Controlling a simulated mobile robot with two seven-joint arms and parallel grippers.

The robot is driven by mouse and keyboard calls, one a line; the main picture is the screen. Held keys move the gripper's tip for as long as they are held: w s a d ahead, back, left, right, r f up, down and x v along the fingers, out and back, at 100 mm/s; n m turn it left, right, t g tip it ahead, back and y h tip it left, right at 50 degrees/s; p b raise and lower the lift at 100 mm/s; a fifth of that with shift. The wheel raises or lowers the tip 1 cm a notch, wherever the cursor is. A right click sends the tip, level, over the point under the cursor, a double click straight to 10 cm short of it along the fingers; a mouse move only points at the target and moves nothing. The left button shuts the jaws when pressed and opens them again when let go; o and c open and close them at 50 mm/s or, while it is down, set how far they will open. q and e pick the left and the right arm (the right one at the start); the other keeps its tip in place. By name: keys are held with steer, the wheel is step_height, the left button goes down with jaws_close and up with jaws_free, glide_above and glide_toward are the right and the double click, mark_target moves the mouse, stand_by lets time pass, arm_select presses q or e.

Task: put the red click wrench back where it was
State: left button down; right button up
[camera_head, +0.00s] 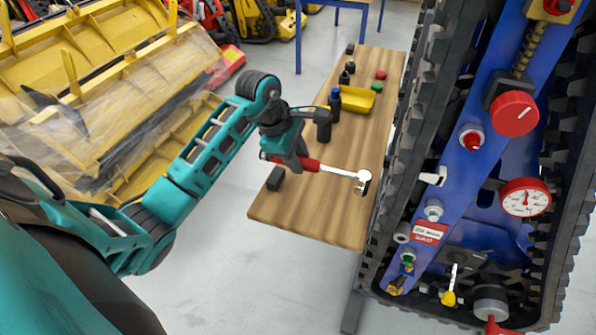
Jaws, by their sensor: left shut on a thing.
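My left gripper (298,160) is shut on the red click wrench (336,171). Its red handle is in the jaws, and its bright metal shaft and head point right, toward the tracked carrier. The wrench shows over the near part of the wooden bench (310,212); I cannot tell how high it is above the top. The head end shows near the bench's right edge, close to the carrier's track in the picture. Part of the handle is hidden by the gripper. My right gripper is not in view.
The blue carrier (478,85) with black tracks stands at right, with a red knob (514,113) and a gauge (525,197). The near bench top looks clear.

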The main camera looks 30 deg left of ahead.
arm_select(q)
steer(key=shift+f, duration=2.25)
steer(key=shift+f+b, duration=0.35)
steer(key=shift+b, duration=0.15)
steer(key=c, duration=0.9)
jaws_free()
steer(key=shift+f, duration=0.1)
steer(key=shift+o, duration=0.4)
